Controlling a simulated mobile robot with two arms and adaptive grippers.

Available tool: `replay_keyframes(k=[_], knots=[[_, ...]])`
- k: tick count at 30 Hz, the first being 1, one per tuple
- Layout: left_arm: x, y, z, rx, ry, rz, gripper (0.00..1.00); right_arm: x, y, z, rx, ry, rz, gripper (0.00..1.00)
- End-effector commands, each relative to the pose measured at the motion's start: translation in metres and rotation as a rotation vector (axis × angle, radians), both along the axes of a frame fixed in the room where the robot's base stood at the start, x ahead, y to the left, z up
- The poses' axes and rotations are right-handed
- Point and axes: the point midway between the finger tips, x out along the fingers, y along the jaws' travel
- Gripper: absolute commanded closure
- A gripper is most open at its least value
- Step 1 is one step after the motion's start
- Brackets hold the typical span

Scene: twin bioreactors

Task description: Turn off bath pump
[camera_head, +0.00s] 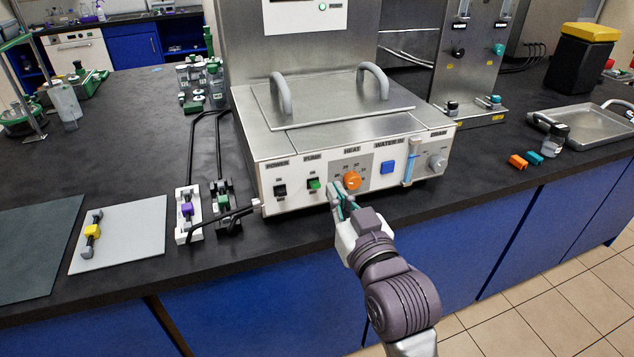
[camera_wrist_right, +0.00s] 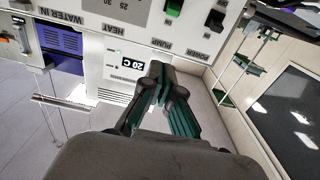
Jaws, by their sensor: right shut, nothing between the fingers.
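The bath (camera_head: 345,130) is a steel box with a lid and two grey handles. Its front panel carries a green pump switch (camera_head: 314,184) under the PUMP label, between the black power switch (camera_head: 280,190) and the orange heat knob (camera_head: 352,181). My right gripper (camera_head: 338,196) is shut and empty in front of the panel, just right of the pump switch and below the heat knob. In the right wrist view the panel is upside down; the pump switch (camera_wrist_right: 174,8) is at the top edge, beyond my shut fingers (camera_wrist_right: 160,76). I cannot tell the switch's position. My left gripper is out of view.
A blue water-in button (camera_head: 388,168) and a drain knob (camera_head: 437,161) sit farther right on the panel. Clamped tubes (camera_head: 188,208) lie left of the bath. A steel tray (camera_head: 585,128) and small orange and teal pieces lie at right. The bench front edge is close below my gripper.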

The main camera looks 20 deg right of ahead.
Motion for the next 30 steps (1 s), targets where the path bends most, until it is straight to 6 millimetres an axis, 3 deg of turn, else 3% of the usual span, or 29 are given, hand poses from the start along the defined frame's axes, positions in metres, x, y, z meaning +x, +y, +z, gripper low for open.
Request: replay_keyframes(k=[8, 21, 24, 30], knots=[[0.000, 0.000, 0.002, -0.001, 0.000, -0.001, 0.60, 0.016, 0.001, 0.001, 0.000, -0.001, 0.001, 1.00], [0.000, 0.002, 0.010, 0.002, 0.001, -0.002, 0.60, 0.101, 0.004, 0.003, 0.000, 0.000, 0.001, 1.00], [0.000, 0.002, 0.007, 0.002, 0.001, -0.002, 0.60, 0.096, 0.004, -0.015, 0.000, 0.006, 0.001, 1.00], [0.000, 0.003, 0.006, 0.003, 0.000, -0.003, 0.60, 0.090, 0.003, -0.033, 0.000, 0.002, 0.001, 1.00]])
